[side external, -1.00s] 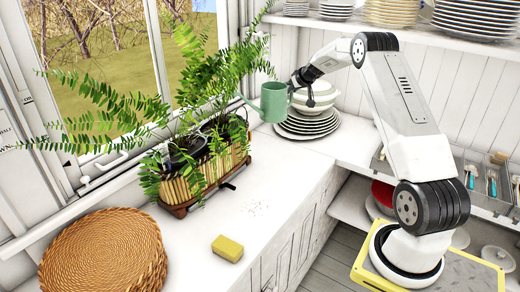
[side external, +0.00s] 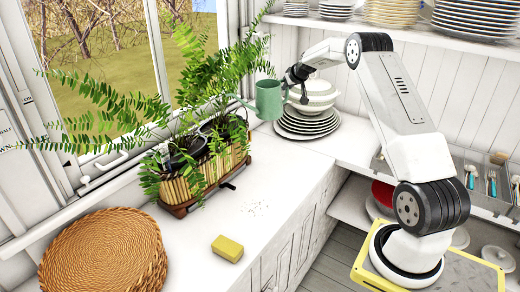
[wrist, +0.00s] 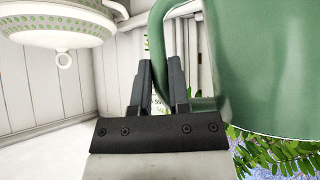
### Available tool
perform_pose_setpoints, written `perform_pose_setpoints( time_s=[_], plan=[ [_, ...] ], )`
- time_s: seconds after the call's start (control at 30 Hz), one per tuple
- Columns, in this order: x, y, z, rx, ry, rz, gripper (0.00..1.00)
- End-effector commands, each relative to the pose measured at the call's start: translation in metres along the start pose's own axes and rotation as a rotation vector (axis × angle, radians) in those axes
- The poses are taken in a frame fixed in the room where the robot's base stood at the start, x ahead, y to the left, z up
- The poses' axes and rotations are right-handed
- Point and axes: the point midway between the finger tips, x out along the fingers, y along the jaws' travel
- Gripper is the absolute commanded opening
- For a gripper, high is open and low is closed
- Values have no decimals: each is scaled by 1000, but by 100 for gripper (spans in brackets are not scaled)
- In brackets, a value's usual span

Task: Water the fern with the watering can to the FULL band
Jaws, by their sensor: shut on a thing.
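The green watering can (side external: 269,100) hangs in the air above the counter, roughly upright, with its spout pointing left toward the ferns. My gripper (side external: 290,76) is shut on its handle. In the wrist view, the can body (wrist: 262,65) fills the right side and my gripper (wrist: 163,85) closes around the handle. Two dark pots with ferns (side external: 205,75) stand in a bamboo planter (side external: 212,172) by the window. The spout tip is close to the right-hand fern's leaves; I cannot tell if it touches them. No FULL band is readable, and the soil is mostly hidden by leaves.
A stack of plates (side external: 307,125) with a white tureen (side external: 318,95) stands just right of the can. A yellow sponge (side external: 228,248) and a woven mat stack (side external: 105,255) lie on the front counter.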

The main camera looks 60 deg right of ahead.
Motion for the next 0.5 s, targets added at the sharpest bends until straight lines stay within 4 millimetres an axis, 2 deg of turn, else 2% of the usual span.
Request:
perform_pose_setpoints(
  time_s=[0.5],
  plan=[
    [-14,-24,-9,-157,49,154,0]
  ],
)
